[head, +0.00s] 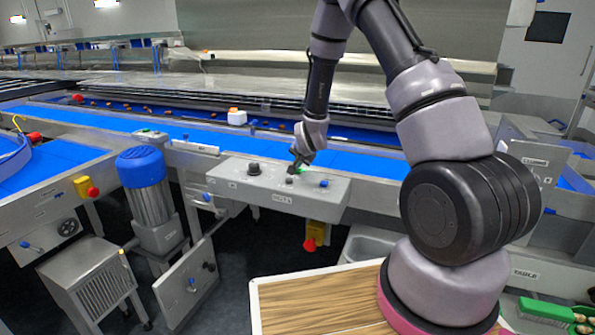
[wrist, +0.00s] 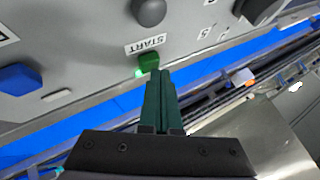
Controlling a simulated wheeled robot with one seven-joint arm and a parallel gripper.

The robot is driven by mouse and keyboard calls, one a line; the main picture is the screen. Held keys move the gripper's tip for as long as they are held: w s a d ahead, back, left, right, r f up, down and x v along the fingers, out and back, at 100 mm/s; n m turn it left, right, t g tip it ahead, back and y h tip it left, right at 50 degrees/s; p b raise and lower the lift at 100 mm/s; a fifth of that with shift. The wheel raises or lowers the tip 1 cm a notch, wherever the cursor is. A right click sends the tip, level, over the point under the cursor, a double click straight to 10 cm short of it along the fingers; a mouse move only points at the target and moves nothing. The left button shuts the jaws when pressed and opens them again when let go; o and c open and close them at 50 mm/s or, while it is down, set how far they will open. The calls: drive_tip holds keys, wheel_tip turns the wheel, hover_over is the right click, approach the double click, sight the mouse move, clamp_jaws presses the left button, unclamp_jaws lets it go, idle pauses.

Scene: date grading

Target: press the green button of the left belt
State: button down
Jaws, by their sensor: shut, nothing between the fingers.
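The green button (wrist: 149,62) sits on a grey control box beside a START label (wrist: 146,44) in the wrist view. In the head view the control box (head: 235,184) stands in front of a blue belt (head: 344,160). My gripper (head: 294,172) is over the box top, pointing down, and hides most of the button there. In the wrist view its dark green fingers (wrist: 158,76) are shut together and empty, with their tips right at the button's edge. A green glow shows beside the button. I cannot tell whether the tips touch or press it.
On the same box are a blue button (wrist: 18,78), a grey round knob (wrist: 148,10) and a black knob (wrist: 258,8). A red emergency stop (head: 309,244) hangs below the box. A blue motor (head: 146,187) stands to the left. A wood-topped surface (head: 318,303) lies in front.

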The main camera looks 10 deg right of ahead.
drive_tip(key=shift+r, duration=0.55)
drive_tip(key=shift+r, duration=2.55)
wheel_tip(320, 180, up, 10)
drive_tip(key=r, duration=0.1)
hover_over(298, 171)
drive_tip(key=s+d, duration=0.2)
drive_tip(key=s, duration=0.2)
drive_tip(key=s+d+r+n+g+y, duration=0.1)
drive_tip(key=s+r+n, duration=0.1)
drive_tip(key=s+r, duration=0.65)
drive_tip(key=s+d+r+n, duration=0.1)
drive_tip(key=s+r, duration=0.2)
drive_tip(key=s, duration=0.4)
drive_tip(key=s+d+r, duration=0.1)
drive_tip(key=s+r, duration=0.2)
drive_tip(key=s, duration=0.5)
drive_tip(key=s+d+r+n+g, duration=0.1)
drive_tip(key=s+r, duration=0.3)
drive_tip(key=s, duration=0.4)
drive_tip(key=shift+s+n+y, duration=0.2)
drive_tip(key=shift+n+y, duration=0.1)
